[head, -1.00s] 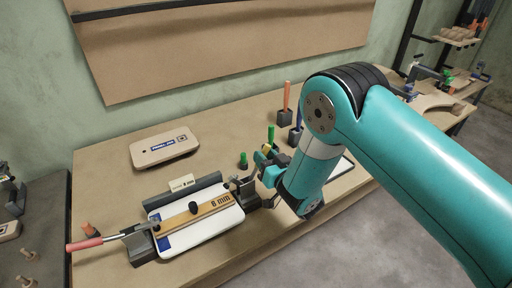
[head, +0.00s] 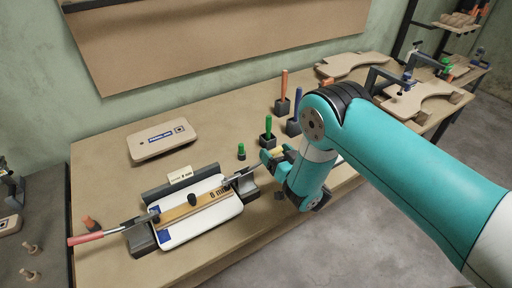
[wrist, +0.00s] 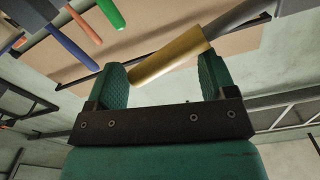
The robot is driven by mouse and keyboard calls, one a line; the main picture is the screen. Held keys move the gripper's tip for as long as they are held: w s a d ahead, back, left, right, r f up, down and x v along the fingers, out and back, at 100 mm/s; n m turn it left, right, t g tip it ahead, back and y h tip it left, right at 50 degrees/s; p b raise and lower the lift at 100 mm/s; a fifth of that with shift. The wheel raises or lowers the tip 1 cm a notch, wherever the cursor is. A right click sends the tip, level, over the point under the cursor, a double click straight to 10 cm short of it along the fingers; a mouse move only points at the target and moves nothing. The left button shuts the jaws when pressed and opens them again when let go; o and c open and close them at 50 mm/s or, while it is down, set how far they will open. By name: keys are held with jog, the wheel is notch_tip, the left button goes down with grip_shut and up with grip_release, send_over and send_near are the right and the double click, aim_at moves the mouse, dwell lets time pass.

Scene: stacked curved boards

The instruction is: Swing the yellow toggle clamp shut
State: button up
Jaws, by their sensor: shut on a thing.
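The yellow-handled toggle clamp (head: 245,184) stands at the right end of the white plate. Its metal lever runs up and right from the base, and its arm reaches over the right end of the plate. My gripper (head: 274,157) is shut on the yellow handle (head: 277,152), which is partly hidden by the fingers. In the wrist view the yellow handle (wrist: 168,60) lies slanted between the two green fingers of my gripper (wrist: 163,78). The fit at the arm's tip is too small to judge.
The white plate (head: 203,235) carries a wooden strip marked in mm. A red-handled clamp (head: 140,238) stands at its left end. A labelled board (head: 162,141) lies behind. Green, blue and orange upright handles (head: 283,85) stand close behind my gripper. The bench front is clear.

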jog(key=shift+o, duration=0.7)
jog(key=shift+s+a+f, duration=0.1)
jog(key=shift+s+f, duration=0.55)
jog(key=shift+s, duration=0.25)
jog(key=shift+p+v, duration=0.4)
jog(key=shift+v, duration=0.55)
jog(key=c, duration=0.4)
jog(key=shift+o, duration=0.2)
jog(key=v, duration=0.2)
jog(key=p+v, duration=0.1)
jog(key=shift+s+d+r, duration=0.25)
jog(key=shift+d+r, duration=0.05)
jog(key=shift+d, duration=0.05)
